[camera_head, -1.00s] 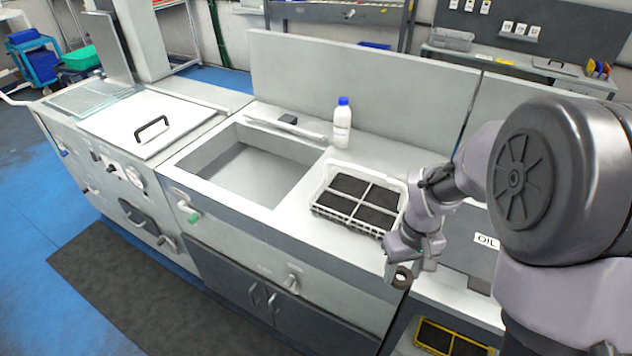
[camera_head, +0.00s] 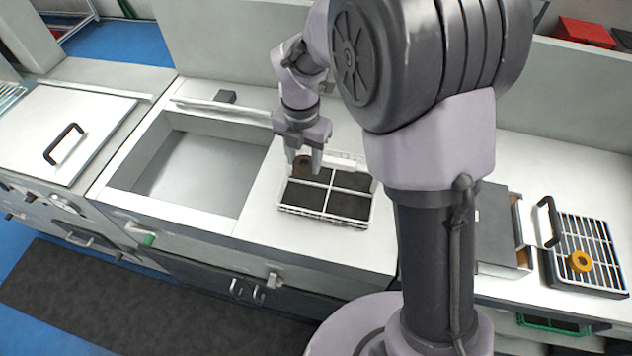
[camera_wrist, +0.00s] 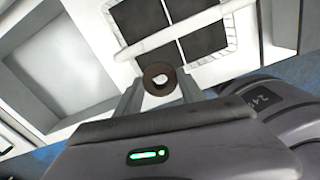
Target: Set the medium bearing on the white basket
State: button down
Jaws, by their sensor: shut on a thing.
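The medium bearing (camera_head: 302,167) is a dark brown ring. My gripper (camera_head: 303,164) is shut on it and holds it over the back left compartment of the white basket (camera_head: 323,217). In the wrist view the bearing (camera_wrist: 160,78) sits between the two fingertips (camera_wrist: 159,86), with its hole visible. The basket (camera_wrist: 172,40) shows just beyond it, with dark padded compartments split by white dividers. I cannot tell whether the bearing touches the basket floor. My arm hides part of the basket's back edge.
An open sink (camera_head: 195,172) lies left of the basket. A lid with a black handle (camera_head: 63,143) is further left. The white counter (camera_head: 262,205) between sink and basket is bare.

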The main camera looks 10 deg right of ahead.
aim_at(306, 200)
notch_tip(306, 200, down, 14)
jog(key=b, duration=0.4)
jog(key=shift+s, duration=0.15)
jog(key=shift+f, duration=0.15)
jog(key=c, duration=0.7)
grip_release()
